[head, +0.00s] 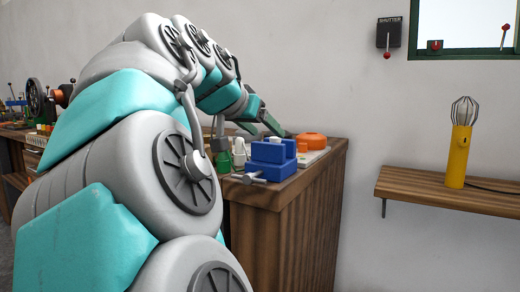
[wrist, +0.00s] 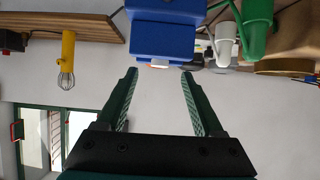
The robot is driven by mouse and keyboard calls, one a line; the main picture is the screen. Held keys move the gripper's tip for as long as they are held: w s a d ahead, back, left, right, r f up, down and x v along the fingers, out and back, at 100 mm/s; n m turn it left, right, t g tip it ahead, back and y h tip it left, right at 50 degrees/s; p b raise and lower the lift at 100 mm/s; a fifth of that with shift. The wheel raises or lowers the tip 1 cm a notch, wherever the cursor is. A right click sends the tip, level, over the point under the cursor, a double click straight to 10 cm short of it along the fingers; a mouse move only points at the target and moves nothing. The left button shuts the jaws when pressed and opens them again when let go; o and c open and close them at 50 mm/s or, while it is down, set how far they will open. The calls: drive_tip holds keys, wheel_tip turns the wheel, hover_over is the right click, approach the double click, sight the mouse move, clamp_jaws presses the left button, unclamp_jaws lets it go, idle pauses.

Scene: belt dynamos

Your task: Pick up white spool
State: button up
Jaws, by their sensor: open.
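A small white piece, which looks like the white spool (head: 275,140), shows at the top of a blue vise (head: 268,158) on the wooden cabinet. In the wrist view, where the scene appears upside down, a pale piece (wrist: 159,66) shows at the edge of the blue vise (wrist: 160,38), lying between my fingertips in the picture. Most of it is hidden, so I cannot be sure it is the spool. My gripper (wrist: 160,74) is open, with nothing between its green fingers. In the head view my gripper (head: 270,124) is above and behind the vise, partly hidden by my arm.
A white bottle (wrist: 225,42) and a green bottle (wrist: 257,28) stand beside the vise. An orange round thing (head: 312,141) sits behind it on the cabinet (head: 290,215). A yellow lamp (head: 458,155) stands on a wall shelf (head: 450,190) at right.

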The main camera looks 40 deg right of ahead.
sight(273, 138)
drive_tip(key=x, duration=0.4)
drive_tip(key=shift+w+d+f, duration=0.1)
drive_tip(key=shift+f, duration=0.05)
drive_tip(key=shift+c, duration=0.4)
clamp_jaws()
